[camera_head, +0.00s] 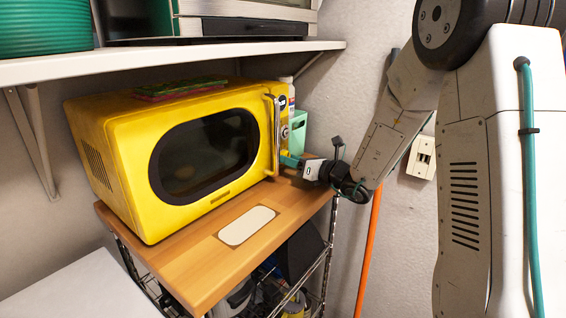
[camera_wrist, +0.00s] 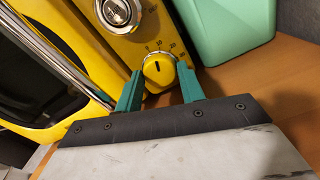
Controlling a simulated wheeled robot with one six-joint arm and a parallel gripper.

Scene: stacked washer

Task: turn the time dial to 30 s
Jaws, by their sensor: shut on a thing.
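The yellow microwave (camera_head: 150,125) stands on a wooden shelf top with its control panel at its right end. In the wrist view, the yellow time dial (camera_wrist: 158,72) sits low on the panel, with a dark pointer line and a printed scale around its upper side. The pointer points roughly upward in the picture; the small scale numbers are hard to read. My gripper (camera_wrist: 160,84) has its teal fingers on either side of the dial, shut on it. In the head view, my gripper (camera_head: 289,161) reaches the panel's lower part from the right and hides the dial.
A silver-rimmed knob (camera_wrist: 118,12) sits above the dial. A mint-green container (camera_wrist: 228,28) stands close to the right of the panel. The microwave's handle (camera_head: 275,135) is just left of the panel. The wooden top (camera_head: 190,255) is mostly clear in front, with a pale plate on it.

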